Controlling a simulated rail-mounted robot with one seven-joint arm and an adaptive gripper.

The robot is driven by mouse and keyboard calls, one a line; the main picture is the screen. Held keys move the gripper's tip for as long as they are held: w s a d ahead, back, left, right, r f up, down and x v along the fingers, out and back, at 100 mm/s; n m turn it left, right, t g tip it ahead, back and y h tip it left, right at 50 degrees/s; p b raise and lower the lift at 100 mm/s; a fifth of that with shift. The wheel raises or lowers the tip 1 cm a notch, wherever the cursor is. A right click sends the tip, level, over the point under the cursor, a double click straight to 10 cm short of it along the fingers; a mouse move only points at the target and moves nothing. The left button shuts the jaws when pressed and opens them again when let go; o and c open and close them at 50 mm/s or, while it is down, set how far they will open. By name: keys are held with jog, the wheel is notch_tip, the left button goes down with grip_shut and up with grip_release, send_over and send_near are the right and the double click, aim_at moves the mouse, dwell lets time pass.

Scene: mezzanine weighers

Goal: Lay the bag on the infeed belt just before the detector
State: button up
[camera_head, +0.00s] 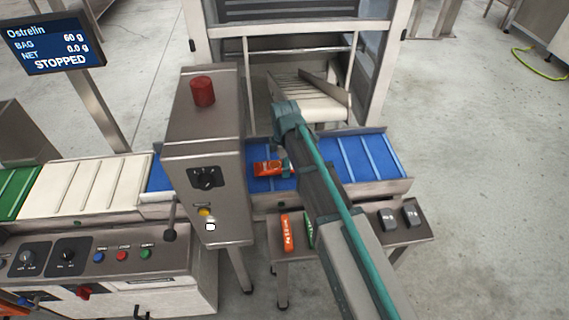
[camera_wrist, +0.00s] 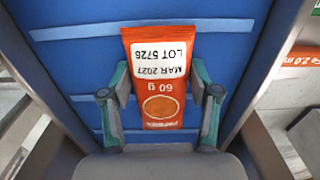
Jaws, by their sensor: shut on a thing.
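The orange bag (camera_head: 266,168) is at the blue infeed belt (camera_head: 366,156), close to the right side of the detector (camera_head: 205,150), a grey metal box with a red beacon. In the wrist view the bag (camera_wrist: 158,52) lies lengthwise between the fingers, its label reading 60 g, MAR 2027 and LOT 5726. My gripper (camera_head: 287,171) is shut on the bag; in the wrist view its two teal-edged fingers (camera_wrist: 161,108) press the bag's sides. The blue belt (camera_wrist: 75,60) is behind the bag. I cannot tell whether the bag touches it. My arm hides part of the belt.
A small stand (camera_head: 348,232) in front of the belt holds an orange stick (camera_head: 287,232), a partly hidden green one (camera_head: 309,232) and two grey blocks (camera_head: 400,216). A chute (camera_head: 310,98) stands behind the belt. The screen (camera_head: 50,45) reads STOPPED. Belt right of my arm is clear.

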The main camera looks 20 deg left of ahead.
jog(key=shift+f, duration=0.2)
jog(key=o, duration=1.2)
jog(key=shift+c, duration=0.2)
notch_tip(320, 180, up, 12)
jog(key=b, duration=0.1)
jog(key=shift+r, duration=0.2)
jog(key=shift+d, duration=0.1)
